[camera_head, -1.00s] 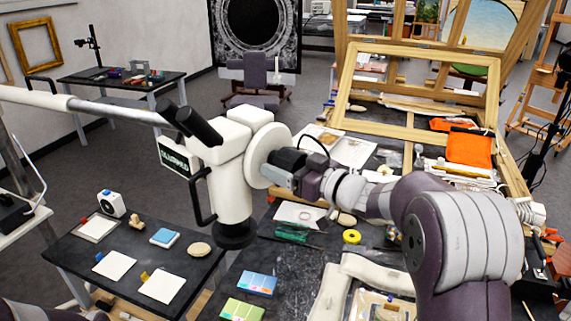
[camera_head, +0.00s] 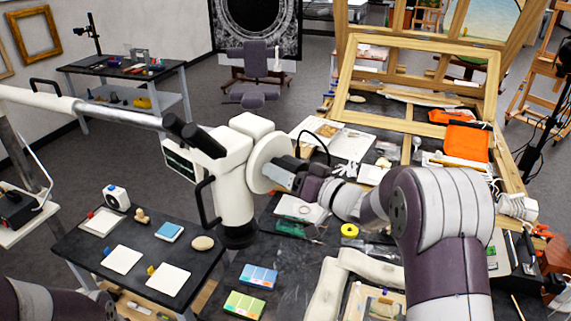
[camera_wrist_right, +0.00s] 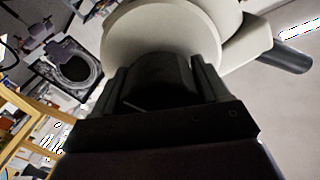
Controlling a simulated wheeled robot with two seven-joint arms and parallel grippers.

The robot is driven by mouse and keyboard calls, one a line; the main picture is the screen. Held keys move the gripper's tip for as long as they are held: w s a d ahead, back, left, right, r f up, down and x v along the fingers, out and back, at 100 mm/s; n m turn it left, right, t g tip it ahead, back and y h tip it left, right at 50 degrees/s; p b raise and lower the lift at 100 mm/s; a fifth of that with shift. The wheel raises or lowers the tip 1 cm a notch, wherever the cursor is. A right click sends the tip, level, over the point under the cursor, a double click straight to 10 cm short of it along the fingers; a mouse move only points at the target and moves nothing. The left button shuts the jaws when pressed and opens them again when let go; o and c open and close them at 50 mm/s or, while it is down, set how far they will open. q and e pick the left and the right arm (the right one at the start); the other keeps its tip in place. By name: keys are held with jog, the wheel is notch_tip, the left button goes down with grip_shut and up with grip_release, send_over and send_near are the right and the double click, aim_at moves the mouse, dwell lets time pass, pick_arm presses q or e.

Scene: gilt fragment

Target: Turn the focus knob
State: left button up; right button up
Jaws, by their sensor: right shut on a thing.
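The white microscope (camera_head: 235,203) hangs on a long boom arm left of centre, with dark eyepieces (camera_head: 194,137) at its upper left. A large pale disc (camera_head: 262,163) is on its right side. My right gripper (camera_head: 279,176) reaches that side from the right. In the right wrist view, the dark round focus knob (camera_wrist_right: 157,72) stands out from the pale disc, between the two fingers of my right gripper (camera_wrist_right: 160,86), which is shut on it. The knob is hidden by the gripper in the head view. My left gripper is out of view; only part of my left arm shows at bottom left.
A black side table (camera_head: 142,290) with cards and small objects stands below left of the microscope. A cluttered dark worktable (camera_head: 287,275) lies under my right arm, with a wooden easel frame (camera_head: 420,55) behind. Open grey floor shows at the back left.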

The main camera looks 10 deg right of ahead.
jog(key=shift+m, duration=0.3)
jog(key=o, duration=1)
jog(key=shift+s+d+f, duration=0.15)
jog(key=shift+s+d, duration=0.2)
jog(key=b+v, duration=0.5)
jog(key=v, duration=0.6)
jog(key=shift+s+d, duration=0.15)
jog(key=shift+s, duration=0.15)
